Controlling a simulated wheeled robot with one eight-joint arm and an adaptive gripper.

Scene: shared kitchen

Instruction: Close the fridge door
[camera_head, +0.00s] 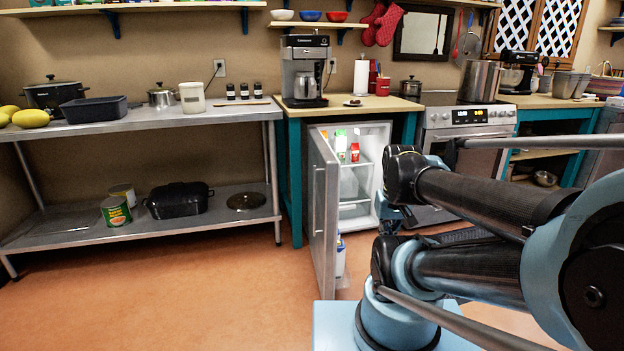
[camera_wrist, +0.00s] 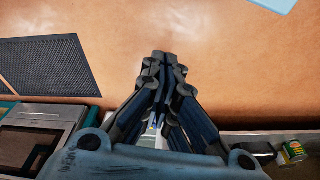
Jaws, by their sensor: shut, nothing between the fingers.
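The small under-counter fridge (camera_head: 357,175) stands open below the wooden counter. Its grey door (camera_head: 323,215) is swung far out towards me, hinged on the left, seen nearly edge-on. Inside are white shelves with a red-capped bottle (camera_head: 354,152) and a green-and-white container (camera_head: 340,142). A white container (camera_head: 340,258) sits low at the door's inner side. My gripper (camera_wrist: 160,62) is shut and empty over the floor in the wrist view. In the head view, my arm hides most of it, to the right of the door. I see no contact with the door.
A metal shelf table (camera_head: 130,123) stands left of the fridge, with a black roaster (camera_head: 180,200) and cans on its lower shelf. The stove (camera_head: 468,125) is to the right. A dark mat (camera_wrist: 50,65) lies on the floor. The floor left of the door is clear.

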